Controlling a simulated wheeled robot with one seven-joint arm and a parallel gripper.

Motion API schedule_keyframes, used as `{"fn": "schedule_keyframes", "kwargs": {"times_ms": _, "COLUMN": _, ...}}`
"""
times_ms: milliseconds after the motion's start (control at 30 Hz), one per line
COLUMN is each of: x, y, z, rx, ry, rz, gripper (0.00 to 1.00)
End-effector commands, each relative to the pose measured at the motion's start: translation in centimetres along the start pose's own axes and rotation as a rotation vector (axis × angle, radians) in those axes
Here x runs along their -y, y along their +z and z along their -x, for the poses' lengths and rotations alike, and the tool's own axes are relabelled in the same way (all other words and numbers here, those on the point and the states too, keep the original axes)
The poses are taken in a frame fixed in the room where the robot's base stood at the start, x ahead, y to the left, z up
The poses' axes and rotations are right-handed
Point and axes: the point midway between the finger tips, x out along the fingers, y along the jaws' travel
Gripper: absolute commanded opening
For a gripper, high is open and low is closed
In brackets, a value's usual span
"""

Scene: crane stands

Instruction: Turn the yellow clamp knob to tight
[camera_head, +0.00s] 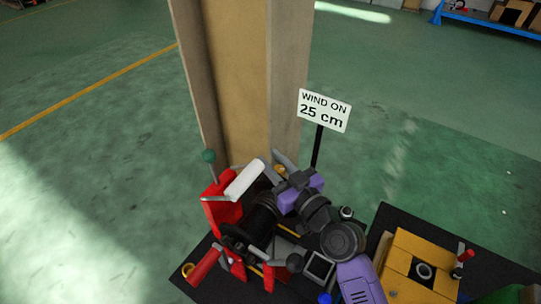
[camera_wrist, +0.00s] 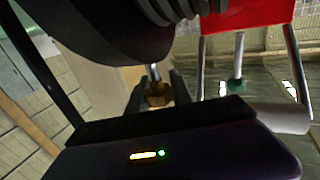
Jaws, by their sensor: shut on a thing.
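The yellow clamp knob (camera_wrist: 158,95) shows in the wrist view as a small brass-coloured piece between the two dark fingers of my gripper (camera_wrist: 158,93). A light metal stem rises from it. My gripper is shut on the knob. In the head view the knob (camera_head: 280,169) is a small tan spot just beyond my gripper (camera_head: 283,172), beside the red crane winch (camera_head: 222,205). My purple wrist and gripper body hide part of it there, and I cannot read how far the knob is turned.
A sign (camera_head: 323,111) reading "WIND ON 25 cm" stands on a black post close behind my arm. A tall tan column (camera_head: 238,80) rises behind the winch. A lever with a green ball (camera_head: 209,156) stands at left. A yellow box (camera_head: 404,266) sits at right. Floor at left is clear.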

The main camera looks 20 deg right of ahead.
Motion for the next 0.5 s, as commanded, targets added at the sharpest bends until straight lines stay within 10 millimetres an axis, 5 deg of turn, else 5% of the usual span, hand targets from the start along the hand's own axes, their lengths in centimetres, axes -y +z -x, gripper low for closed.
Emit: {"fn": "schedule_keyframes", "kwargs": {"times_ms": 500, "x": -0.46, "y": -0.15, "z": 0.08, "rx": 0.004, "ry": 0.143, "rz": 0.0, "gripper": 0.0}}
